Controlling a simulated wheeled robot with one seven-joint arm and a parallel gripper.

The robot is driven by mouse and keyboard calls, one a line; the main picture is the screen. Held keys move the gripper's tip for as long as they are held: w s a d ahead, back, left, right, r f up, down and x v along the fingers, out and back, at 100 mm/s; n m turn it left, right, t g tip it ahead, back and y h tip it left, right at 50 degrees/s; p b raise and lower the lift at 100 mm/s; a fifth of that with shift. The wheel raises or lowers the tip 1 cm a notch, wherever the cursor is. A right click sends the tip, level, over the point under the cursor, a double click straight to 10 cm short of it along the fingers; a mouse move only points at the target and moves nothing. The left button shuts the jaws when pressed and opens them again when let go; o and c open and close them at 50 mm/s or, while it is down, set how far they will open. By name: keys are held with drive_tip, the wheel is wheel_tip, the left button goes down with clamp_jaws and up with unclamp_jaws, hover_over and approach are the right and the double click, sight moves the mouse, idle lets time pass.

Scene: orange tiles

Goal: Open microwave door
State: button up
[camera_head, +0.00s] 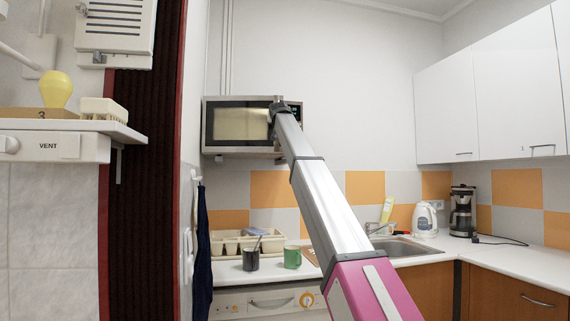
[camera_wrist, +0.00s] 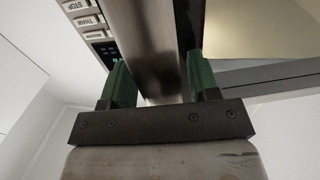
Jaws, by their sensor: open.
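The microwave (camera_head: 208,128) hangs on the wall in the head view, with a dark-framed window and a steel front. Its door (camera_head: 238,124) looks shut. My gripper (camera_head: 274,112) is at the right part of the microwave front and covers part of it. In the wrist view my gripper (camera_wrist: 157,75) is open, with one green finger on each side of a steel handle bar (camera_wrist: 150,38). I cannot tell whether either finger touches the bar. The control panel with buttons (camera_wrist: 90,22) shows on the left and the door window (camera_wrist: 260,30) on the right.
Below the microwave, the counter holds a dish rack (camera_head: 228,243), a dark mug (camera_head: 251,260) and a green mug (camera_head: 292,258). White cupboards (camera_head: 500,85) hang at the right. A wall and dark red curtain (camera_head: 143,190) stand at the left. The space before the microwave door looks clear.

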drive_tip(key=s+d, duration=0.2)
drive_tip(key=s, duration=0.8)
drive_tip(key=w+d+f+g, duration=0.1)
drive_tip(key=d+f, duration=0.1)
drive_tip(key=f, duration=0.8)
drive_tip(key=w+d+f+g, duration=0.1)
drive_tip(key=f, duration=0.9)
drive_tip(key=shift+d+f+h, duration=0.3)
drive_tip(key=shift+d, duration=0.05)
